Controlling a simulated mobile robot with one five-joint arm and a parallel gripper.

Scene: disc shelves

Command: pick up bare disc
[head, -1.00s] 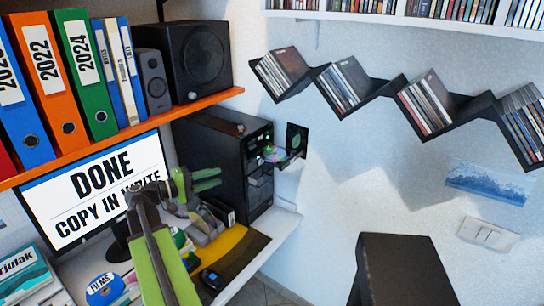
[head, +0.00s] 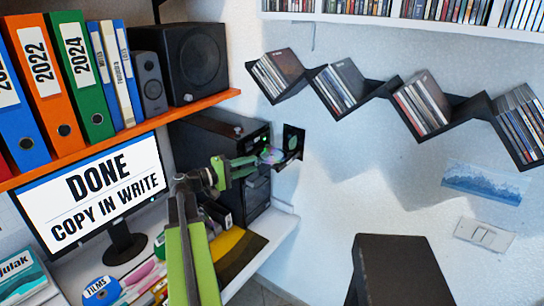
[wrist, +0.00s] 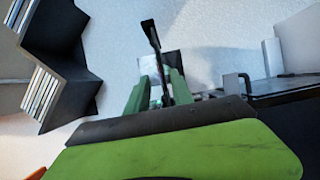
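My gripper (head: 256,164) has green fingers that stand apart just left of the disc, near the front of the tower. In the wrist view the two fingers (wrist: 156,82) have a gap between them, with a dark thin upright bar in it. A pale patch shows behind the bar. I cannot make out the disc clearly there, nor whether a finger touches it.
An orange shelf (head: 205,104) with binders and speakers hangs above the desk. The monitor (head: 95,190) reads "DONE COPY IN WRITE". A black zigzag shelf (head: 385,88) with disc cases is on the wall. A dark box-like block (head: 395,270) stands at the lower right.

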